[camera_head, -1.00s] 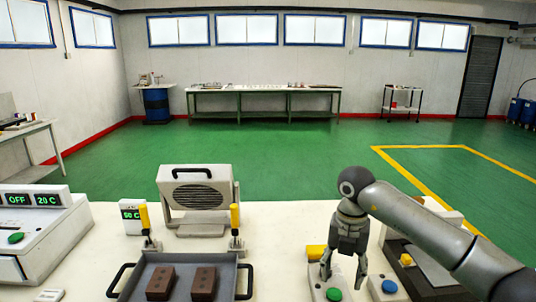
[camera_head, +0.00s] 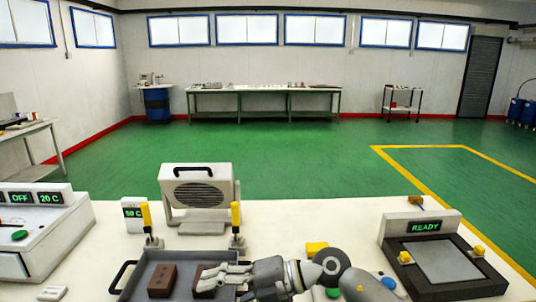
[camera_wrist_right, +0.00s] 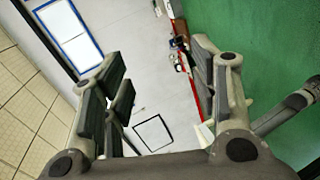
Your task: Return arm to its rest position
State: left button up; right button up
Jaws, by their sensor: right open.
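My right arm comes in from the lower right in the head view. Its gripper (camera_head: 222,277) lies low and points left, in front of the right part of the dark tray (camera_head: 190,259), overlapping the right brown block in the picture. In the right wrist view the gripper (camera_wrist_right: 160,85) is open, with nothing between its fingers; the wall, a window and green floor show beyond. Two brown blocks sit in the tray, the left one (camera_head: 162,281) in full view and the right one (camera_head: 207,280) partly covered by the gripper. My left gripper is not in view.
A grey heater-like box (camera_head: 200,195) stands behind the tray, between yellow-handled clamps. A device with a READY display (camera_head: 425,227) is at the right. A control box (camera_head: 38,235) showing OFF and 20 C is at the left.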

notch_tip(320, 180, up, 8)
jog(key=m+t+y, duration=0.6)
jog(key=w+d+m+t+h, duration=0.4)
jog(key=d+m+t+h, duration=0.2)
jog(key=d+m+t, duration=0.45)
jog(key=s+d+f+m+h, duration=0.3)
jog(key=d+f+m+h, duration=1.15)
jog(key=f, duration=0.25)
jog(key=s+d+f+m+g, duration=0.1)
jog(key=s+d+f+g, duration=0.1)
jog(key=s+f+g, duration=0.45)
jog(key=s+d+f+g, duration=0.15)
jog(key=s+f, duration=0.25)
jog(key=s, duration=0.6)
jog(key=s+d+f+m+g, duration=0.1)
jog(key=s+d+f+g, duration=0.1)
jog(key=s+f+g, duration=0.45)
jog(key=s+f, duration=0.2)
jog(key=f, duration=1.1)
jog(key=s+f, duration=0.2)
jog(key=f, duration=1)
jog(key=s+d+f, duration=0.2)
jog(key=s+f, duration=1.3)
jog(key=s, duration=0.1)
jog(key=shift+d+f+n, duration=0.3)
jog(key=shift+f+n, duration=0.05)
jog(key=shift+n, duration=0.05)
